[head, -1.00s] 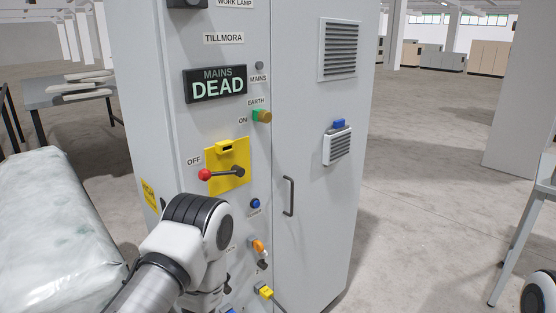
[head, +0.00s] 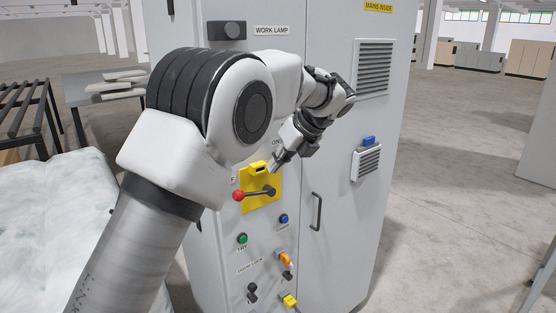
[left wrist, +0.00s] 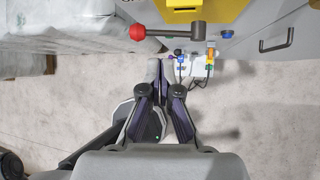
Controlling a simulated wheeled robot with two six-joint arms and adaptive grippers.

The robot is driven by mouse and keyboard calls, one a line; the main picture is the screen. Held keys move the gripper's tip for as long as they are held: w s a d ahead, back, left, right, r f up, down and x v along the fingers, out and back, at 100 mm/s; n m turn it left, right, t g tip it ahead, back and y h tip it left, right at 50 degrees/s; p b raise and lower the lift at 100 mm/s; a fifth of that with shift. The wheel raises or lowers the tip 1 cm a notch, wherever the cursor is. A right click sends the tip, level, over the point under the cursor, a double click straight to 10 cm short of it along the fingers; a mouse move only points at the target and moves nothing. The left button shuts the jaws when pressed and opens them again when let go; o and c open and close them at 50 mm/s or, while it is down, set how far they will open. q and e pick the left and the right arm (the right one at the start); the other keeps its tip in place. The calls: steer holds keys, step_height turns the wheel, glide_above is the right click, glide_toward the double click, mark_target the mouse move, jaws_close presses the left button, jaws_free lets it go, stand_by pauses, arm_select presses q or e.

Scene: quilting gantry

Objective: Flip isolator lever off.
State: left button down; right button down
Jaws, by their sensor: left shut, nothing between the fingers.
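The isolator lever (head: 254,194) is a dark arm with a red ball knob (head: 238,196), on a yellow plate (head: 262,205) on the grey cabinet. It lies nearly level, knob to the left, on the side of the partly hidden OFF label. It also shows in the left wrist view (left wrist: 172,30). My left gripper (head: 276,162) is shut and empty, just above the plate and apart from the lever. Its closed fingertips show in the left wrist view (left wrist: 159,64). My left arm hides the mains display. My right gripper is out of view.
Below the plate, the cabinet (head: 335,240) carries a blue button (head: 284,218), a green button (head: 242,239) and several small switches. A door handle (head: 316,212) and vents stand to the right. A wrapped pale bale (head: 50,225) lies left. Floor at right is clear.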

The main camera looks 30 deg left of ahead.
mark_target(253, 194)
arm_select(q)
steer(key=p+x, duration=0.1)
steer(key=x, duration=0.9)
steer(key=shift+s+p, duration=0.1)
steer(key=shift+p, duration=0.3)
steer(key=shift+s+r, duration=0.1)
steer(key=shift+s+a+f+n+t+h, duration=0.1)
steer(key=shift+s+f+n+t+h, duration=0.1)
steer(key=shift+f+t, duration=0.2)
steer(key=shift+s+a+f+n+t+h, duration=0.1)
steer(key=shift+s+f+t, duration=0.2)
steer(key=shift+f, duration=0.2)
steer(key=shift+w+b, duration=0.1)
steer(key=shift+b, duration=0.2)
